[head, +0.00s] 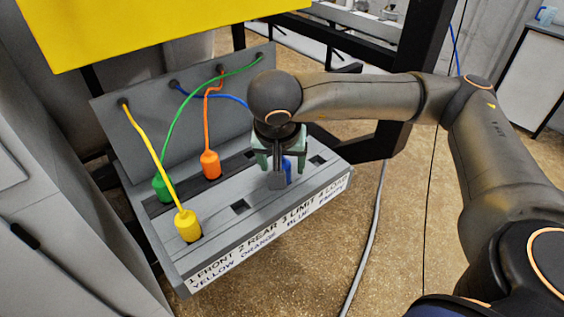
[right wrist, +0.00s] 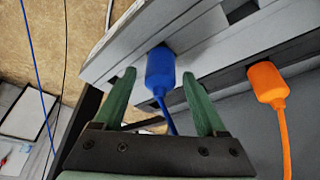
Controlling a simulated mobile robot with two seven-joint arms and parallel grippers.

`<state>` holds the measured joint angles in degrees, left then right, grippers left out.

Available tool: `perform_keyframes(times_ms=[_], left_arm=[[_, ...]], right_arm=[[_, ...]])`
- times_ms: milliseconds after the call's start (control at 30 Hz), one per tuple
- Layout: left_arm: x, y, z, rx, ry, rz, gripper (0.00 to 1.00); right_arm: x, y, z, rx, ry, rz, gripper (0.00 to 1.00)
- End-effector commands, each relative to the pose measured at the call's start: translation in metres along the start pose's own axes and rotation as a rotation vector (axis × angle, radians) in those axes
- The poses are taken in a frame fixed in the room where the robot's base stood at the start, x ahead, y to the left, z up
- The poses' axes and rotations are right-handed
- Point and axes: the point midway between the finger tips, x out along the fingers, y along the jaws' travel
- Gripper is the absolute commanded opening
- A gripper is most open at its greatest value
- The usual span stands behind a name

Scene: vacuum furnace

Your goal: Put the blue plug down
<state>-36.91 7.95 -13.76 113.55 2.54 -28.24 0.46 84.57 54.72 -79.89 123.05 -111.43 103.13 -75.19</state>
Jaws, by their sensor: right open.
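The blue plug (head: 288,168) stands on the sloped grey panel (head: 222,222), in the front row above the label's LIMIT / BLUE part. It is partly hidden behind my right gripper (head: 279,165) in the head view. In the right wrist view the blue plug (right wrist: 160,72) has its end against the panel and its blue cable trailing back between my fingers. My right gripper (right wrist: 165,95) is open, one finger on each side of the plug, with visible gaps. My left gripper is not in view.
A yellow plug (head: 188,226) stands in the front row at the left. Orange (head: 210,164) and green (head: 162,187) plugs stand in the back row. Square holes (head: 240,206) and (head: 318,160) are empty. Cables run to the backboard; a yellow panel (head: 150,25) hangs above.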

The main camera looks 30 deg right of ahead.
Motion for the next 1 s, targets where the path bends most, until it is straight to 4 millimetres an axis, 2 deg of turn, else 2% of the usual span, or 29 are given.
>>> perform_keyframes(times_ms=[167,333,700,800,1000], left_arm=[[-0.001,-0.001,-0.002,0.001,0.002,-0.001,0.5],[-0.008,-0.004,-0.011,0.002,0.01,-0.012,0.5],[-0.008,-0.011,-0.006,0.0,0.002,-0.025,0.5],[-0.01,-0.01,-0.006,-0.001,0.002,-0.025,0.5],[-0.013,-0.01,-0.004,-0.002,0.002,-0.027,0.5]], right_arm=[[-0.002,0.0,-0.001,0.0,0.0,0.0,0.74],[-0.013,-0.001,-0.004,-0.001,0.001,-0.002,0.74],[-0.097,-0.001,-0.004,-0.002,0.004,-0.005,0.74],[-0.113,-0.001,-0.004,-0.002,0.004,-0.003,0.74],[-0.126,0.0,-0.003,-0.001,0.001,-0.001,0.74]])
